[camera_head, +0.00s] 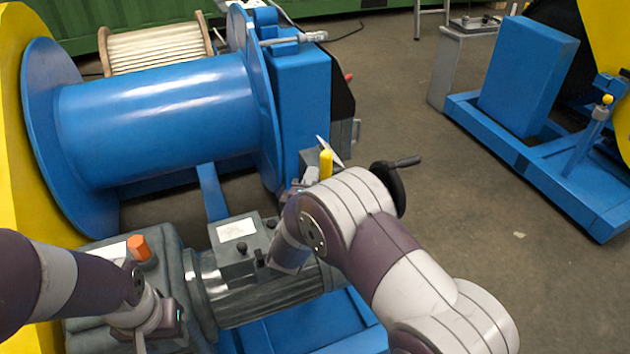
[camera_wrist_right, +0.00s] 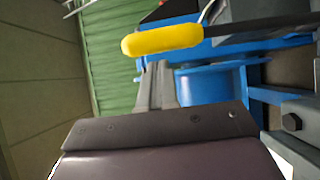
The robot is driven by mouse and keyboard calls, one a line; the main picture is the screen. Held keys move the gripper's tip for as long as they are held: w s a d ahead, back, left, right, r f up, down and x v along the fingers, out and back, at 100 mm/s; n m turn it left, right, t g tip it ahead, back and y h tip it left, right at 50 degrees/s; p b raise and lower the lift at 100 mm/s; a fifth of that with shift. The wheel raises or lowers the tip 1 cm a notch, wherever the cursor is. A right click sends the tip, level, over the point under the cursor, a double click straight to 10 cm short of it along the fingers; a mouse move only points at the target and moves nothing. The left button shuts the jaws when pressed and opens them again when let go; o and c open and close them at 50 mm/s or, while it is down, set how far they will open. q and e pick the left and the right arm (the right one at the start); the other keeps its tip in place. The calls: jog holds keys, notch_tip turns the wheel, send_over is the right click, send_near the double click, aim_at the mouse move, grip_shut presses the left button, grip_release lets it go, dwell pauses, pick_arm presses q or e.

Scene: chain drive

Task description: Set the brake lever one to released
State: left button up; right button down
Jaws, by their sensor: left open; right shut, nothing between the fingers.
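A lever with a yellow grip (camera_head: 326,164) stands beside the blue winch, just beyond my right wrist. I take it as brake lever one, though no label is readable. In the right wrist view its yellow grip (camera_wrist_right: 162,40) lies across the picture, with a dark shaft running right. My right gripper (camera_wrist_right: 158,72) is shut and empty, its tips just below the grip in that view. Whether they touch it I cannot tell. The lever's lower part is hidden behind my right arm in the head view. My left gripper (camera_head: 150,335) is low at the left, partly cut off, over the grey gearbox.
A blue drum (camera_head: 160,115) and a grey motor (camera_head: 265,285) fill the left and middle. A black handwheel (camera_head: 390,185) is close right of my right wrist. Another yellow-tipped lever (camera_head: 607,100) stands on the far right blue frame. Open floor (camera_head: 480,215) lies between.

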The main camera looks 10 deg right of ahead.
jog(key=shift+w+d, duration=0.2)
jog(key=shift+d, duration=0.25)
jog(key=shift+d+r+p, duration=0.25)
jog(key=shift+d+p, duration=0.15)
jog(key=shift+d, duration=0.05)
jog(key=d+m+g+p, duration=0.1)
jog(key=d, duration=0.3)
jog(key=w+d+f+m+y+p, duration=0.1)
jog(key=d+m, duration=0.1)
jog(key=d, duration=0.2)
jog(key=w+d+f+m+g+y+p, duration=0.1)
jog(key=d+p, duration=0.1)
jog(key=d, duration=0.3)
jog(key=shift+w+g, duration=0.2)
jog(key=shift+g, duration=0.1)
jog(key=shift+d+m, duration=0.15)
jog(key=shift+m, duration=0.15)
